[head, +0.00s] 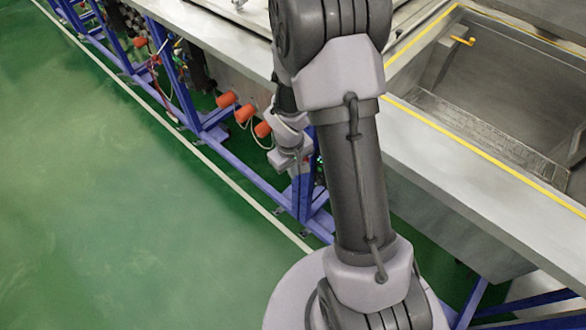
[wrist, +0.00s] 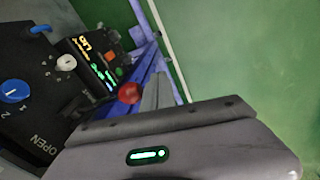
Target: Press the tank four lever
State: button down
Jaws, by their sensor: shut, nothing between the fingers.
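In the head view a row of orange round-ended parts (head: 247,114) sticks out under the front of the metal bench. I cannot tell which of them, if any, belongs to tank four. My gripper (head: 298,172) is beside the rightmost orange part, partly behind my arm; its fingers are too small to make out. In the wrist view a red ball knob (wrist: 129,93) shows just beyond a grey body with a green light. A black control panel (wrist: 45,105) at the left bears a blue rotary knob (wrist: 14,91), a white knob (wrist: 65,63) and the word OPEN.
A blue frame (head: 215,135) carries the bench, with hoses and fittings on it. A sunken metal basin (head: 480,110) with yellow edging is at the right. The green floor (head: 100,210) at the left is clear. A lit display (wrist: 93,60) shows in the wrist view.

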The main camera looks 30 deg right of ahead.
dwell(0.4)
jog(key=shift+r+p, duration=0.65)
jog(key=shift+r, duration=0.15)
jog(key=s+a+r+p, duration=0.1)
jog(key=a+r+p, duration=0.3)
jog(key=a+r, duration=0.4)
notch_tip(320, 180, up, 2)
jog(key=shift+s+a+r+p, duration=0.1)
jog(key=shift+s+a+p, duration=0.1)
jog(key=shift+a+p, duration=0.2)
